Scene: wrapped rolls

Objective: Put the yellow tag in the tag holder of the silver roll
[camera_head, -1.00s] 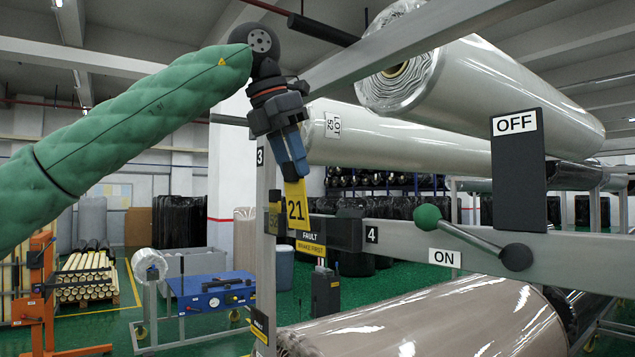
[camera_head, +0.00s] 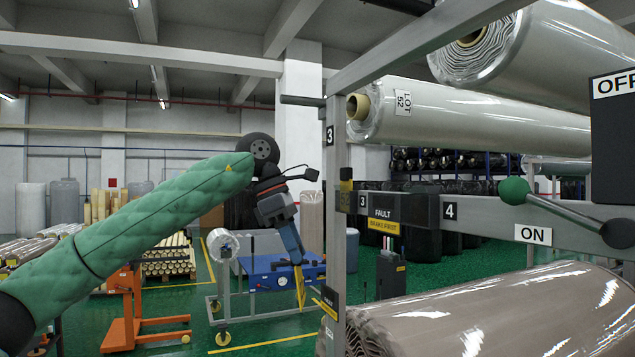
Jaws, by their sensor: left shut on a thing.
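My left gripper (camera_head: 297,258) is shut on the yellow tag (camera_head: 301,288), which hangs down from the fingertips, seen nearly edge-on, its face not readable. They are left of the grey rack post (camera_head: 337,230), apart from it in the picture. A silvery wrapped roll (camera_head: 480,116) labelled LOT 52 lies across the rack, with another silvery roll (camera_head: 560,50) above it. I cannot tell which is the silver roll. A small black holder (camera_head: 330,301) with a yellow label is on the post's lower part; whether it is the tag holder is unclear. My right gripper is not in view.
A black FAULT box (camera_head: 382,212) sits on the rack's crossbar, with a green-knobbed lever (camera_head: 514,191) at right. A brown wrapped roll (camera_head: 480,315) lies below. A blue cart (camera_head: 285,273) and orange stand (camera_head: 128,315) stand behind.

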